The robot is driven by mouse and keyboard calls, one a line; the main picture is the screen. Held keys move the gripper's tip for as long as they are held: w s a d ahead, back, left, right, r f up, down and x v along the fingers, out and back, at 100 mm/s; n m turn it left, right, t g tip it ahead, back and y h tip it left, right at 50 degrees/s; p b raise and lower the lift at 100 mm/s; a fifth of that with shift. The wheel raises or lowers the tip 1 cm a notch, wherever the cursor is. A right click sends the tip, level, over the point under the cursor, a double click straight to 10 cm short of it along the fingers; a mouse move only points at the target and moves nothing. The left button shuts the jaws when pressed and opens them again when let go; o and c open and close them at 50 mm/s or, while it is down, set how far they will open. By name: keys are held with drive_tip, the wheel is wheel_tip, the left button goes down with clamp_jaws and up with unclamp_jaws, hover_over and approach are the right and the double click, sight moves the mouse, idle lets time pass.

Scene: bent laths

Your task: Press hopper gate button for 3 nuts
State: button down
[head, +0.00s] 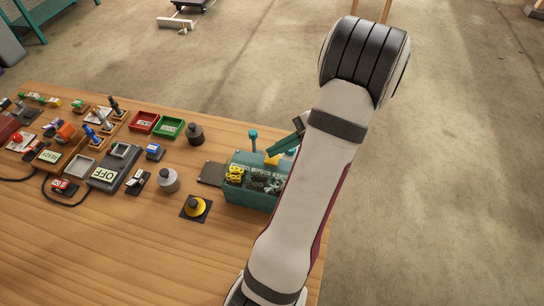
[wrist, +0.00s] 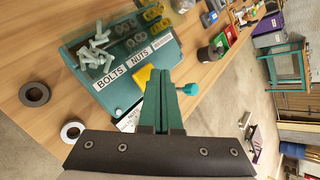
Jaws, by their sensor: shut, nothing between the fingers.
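The teal hopper box (head: 250,198) stands at the right part of the bench. Grey nuts (wrist: 118,50) lie behind the NUTS label. A yellow part (wrist: 143,76) sits on the front, below the NUTS label, partly covered by my fingers. A teal round knob (wrist: 190,89) sticks out to its right. My gripper (wrist: 160,74) is shut and empty, its green fingertips over or close to the yellow part. I cannot tell whether they touch.
A white card (wrist: 128,122) lies half hidden by my gripper. Red (head: 143,122) and green (head: 170,128) trays and an OFF box (head: 104,177) stand farther left. The bench's near part is clear.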

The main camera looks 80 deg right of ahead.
sight(277, 158)
drive_tip(key=shift+r, duration=0.35)
drive_tip(key=shift+r, duration=2.5)
drive_tip(key=w+a+r+n+g+y, duration=0.2)
drive_tip(key=w+a+n+g, duration=0.15)
drive_tip(key=w+a, duration=0.45)
drive_tip(key=w+a+r+n+g+y, duration=0.15)
drive_tip(key=w+a+n, duration=0.35)
drive_tip(key=a, duration=0.5)
drive_tip(key=s+a+n+g+h, duration=0.2)
drive_tip(key=a+n, duration=0.3)
drive_tip(key=a, duration=0.4)
drive_tip(key=s+a+n+g+h, duration=0.1)
drive_tip(key=s+a+n, duration=0.4)
drive_tip(key=a, duration=0.5)
drive_tip(key=shift+a+g+h, duration=0.3)
drive_tip(key=shift+g+h, duration=0.05)
drive_tip(key=shift+g, duration=0.25)
